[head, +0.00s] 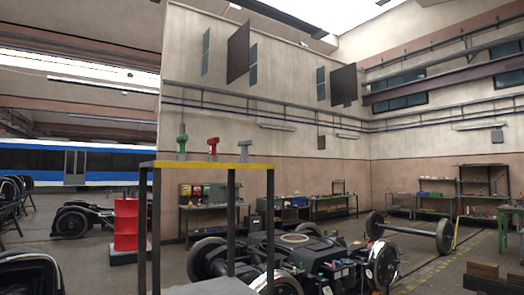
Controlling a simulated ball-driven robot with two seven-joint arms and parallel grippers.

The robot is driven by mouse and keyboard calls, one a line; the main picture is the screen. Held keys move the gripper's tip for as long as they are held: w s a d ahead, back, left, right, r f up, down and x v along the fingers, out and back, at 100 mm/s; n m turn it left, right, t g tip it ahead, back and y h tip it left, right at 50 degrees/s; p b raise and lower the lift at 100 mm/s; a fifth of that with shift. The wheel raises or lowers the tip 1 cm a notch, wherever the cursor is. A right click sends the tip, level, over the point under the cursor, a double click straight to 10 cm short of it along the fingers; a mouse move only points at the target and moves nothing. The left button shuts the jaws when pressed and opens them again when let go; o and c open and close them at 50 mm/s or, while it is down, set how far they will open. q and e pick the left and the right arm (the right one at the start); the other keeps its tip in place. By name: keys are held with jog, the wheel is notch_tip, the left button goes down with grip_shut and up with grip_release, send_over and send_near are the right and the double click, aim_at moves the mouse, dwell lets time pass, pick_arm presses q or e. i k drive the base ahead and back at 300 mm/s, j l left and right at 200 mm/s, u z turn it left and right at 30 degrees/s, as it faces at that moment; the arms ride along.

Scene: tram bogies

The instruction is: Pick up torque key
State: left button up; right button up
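Three small T-shaped tools stand upright on a tall, narrow stand (205,165) with a yellow front edge and dark legs. They are a green tool (182,146), a red tool (213,147) and a dull grey-yellow tool (245,152). I cannot tell from their shapes which one is the torque key. The green one has a thin tip pointing up. Neither of my grippers is in view, and nothing of mine touches the stand.
A red drum (126,225) stands left of the stand. A dark bogie (310,258) lies behind it to the right, and a wheelset (412,232) stands further right. Workbenches (211,208) line the wall. A blue and white tram (40,161) is at the far left.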

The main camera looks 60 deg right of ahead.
aim_at(181, 156)
jog(key=z, duration=1.8)
jog(key=l, duration=0.1)
